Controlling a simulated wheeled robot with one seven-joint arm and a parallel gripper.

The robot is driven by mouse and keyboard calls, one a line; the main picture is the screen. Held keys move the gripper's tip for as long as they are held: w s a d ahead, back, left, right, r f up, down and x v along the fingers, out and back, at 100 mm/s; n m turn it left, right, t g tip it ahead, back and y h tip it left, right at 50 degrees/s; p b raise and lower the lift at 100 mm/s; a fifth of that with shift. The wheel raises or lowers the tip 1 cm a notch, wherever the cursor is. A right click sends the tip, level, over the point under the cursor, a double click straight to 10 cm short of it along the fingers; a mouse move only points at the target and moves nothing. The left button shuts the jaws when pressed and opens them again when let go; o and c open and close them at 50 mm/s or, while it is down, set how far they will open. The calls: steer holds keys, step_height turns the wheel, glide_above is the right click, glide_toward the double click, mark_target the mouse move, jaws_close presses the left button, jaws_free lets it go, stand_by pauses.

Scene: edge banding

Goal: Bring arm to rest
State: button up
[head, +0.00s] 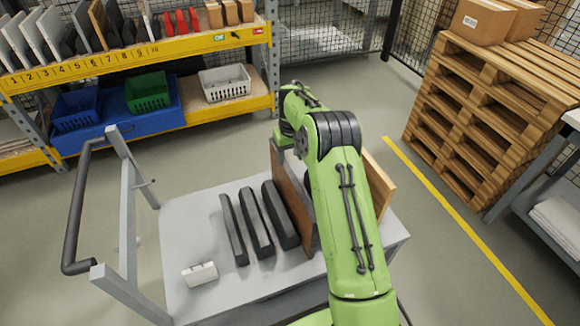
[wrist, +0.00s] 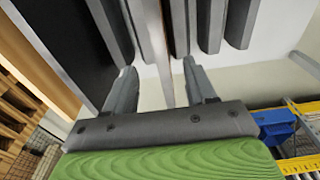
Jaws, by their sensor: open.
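My green arm (head: 345,200) reaches out over the grey cart (head: 190,240), and its gripper is hidden behind it in the head view. In the wrist view my gripper (wrist: 160,85) is open, its two grey fingers apart. The edge of a thin brown board (wrist: 152,35) shows between the fingers; I cannot tell whether they touch it. In the head view a brown board (head: 290,195) stands upright on the cart left of my arm. A lighter wooden board (head: 379,185) stands to its right, partly hidden.
The cart's handle (head: 78,205) rises at left. A yellow shelf (head: 130,60) with bins stands behind. Stacked pallets (head: 480,110) stand right, beyond a yellow floor line.

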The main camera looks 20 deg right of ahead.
steer(key=s+a+r+t+p, duration=0.15)
steer(key=s+r, duration=0.25)
steer(key=r, duration=0.9)
steer(key=s+a+r, duration=0.4)
steer(key=s+r, duration=0.7)
steer(key=s+a+t+p, duration=0.2)
steer(key=s+a+t, duration=0.1)
steer(key=s, duration=1.9)
steer(key=shift+a+f, duration=0.15)
steer(key=shift+a, duration=0.2)
steer(key=shift+s, duration=0.15)
